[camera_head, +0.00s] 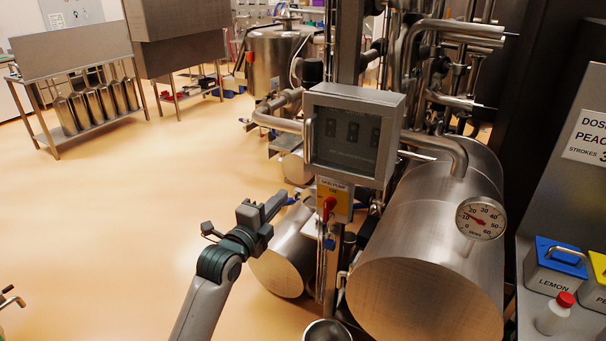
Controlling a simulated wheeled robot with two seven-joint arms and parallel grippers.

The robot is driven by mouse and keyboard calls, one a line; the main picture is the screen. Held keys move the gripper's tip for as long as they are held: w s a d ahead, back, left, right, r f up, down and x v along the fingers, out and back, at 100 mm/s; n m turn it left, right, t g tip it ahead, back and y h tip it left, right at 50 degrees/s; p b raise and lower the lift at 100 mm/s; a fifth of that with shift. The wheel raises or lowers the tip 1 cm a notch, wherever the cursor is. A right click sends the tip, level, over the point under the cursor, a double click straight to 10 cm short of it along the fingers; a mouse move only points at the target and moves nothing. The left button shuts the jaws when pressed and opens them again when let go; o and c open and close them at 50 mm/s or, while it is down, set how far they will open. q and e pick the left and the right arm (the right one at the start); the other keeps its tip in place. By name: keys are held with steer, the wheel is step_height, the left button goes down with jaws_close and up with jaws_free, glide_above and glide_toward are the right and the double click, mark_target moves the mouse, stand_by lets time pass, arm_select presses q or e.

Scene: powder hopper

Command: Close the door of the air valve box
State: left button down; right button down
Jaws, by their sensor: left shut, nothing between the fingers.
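The air valve box (394,128) is a grey metal box on a post at the centre of the head view. Its door (345,168) has a dark see-through window with several dark valve parts behind it, and a pale upright handle (309,140) on the left edge. The door lies across the box front; I see no clear gap, but cannot tell if it is fully flush. My left gripper (276,206) is shut and empty, below and left of the box, apart from the door.
A yellow switch box with a red knob (329,206) hangs just below the valve box. Large steel tanks (425,290) with a dial gauge (480,219) stand to the right, beside pipes (440,142). A lemon container (555,267) sits far right.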

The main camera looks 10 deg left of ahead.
arm_select(q)
steer(key=shift+w, duration=0.15)
steer(key=p, duration=0.4)
glide_toward(305, 170)
steer(key=w+d+r, duration=0.2)
steer(key=w, duration=0.2)
steer(key=shift+w+d+f+p, duration=0.1)
steer(key=shift+w+f+p, duration=0.15)
steer(key=shift+w, duration=0.25)
steer(key=shift+w+d+f+p, duration=0.1)
steer(key=shift+w+f+p, duration=0.1)
steer(key=shift+w, duration=0.35)
steer(key=shift+w+d+f+b, duration=0.1)
steer(key=shift+w+b, duration=0.35)
steer(key=shift+b, duration=0.2)
steer(key=shift+w+b, duration=0.4)
steer(key=shift+b, duration=0.05)
steer(key=shift+r, duration=0.4)
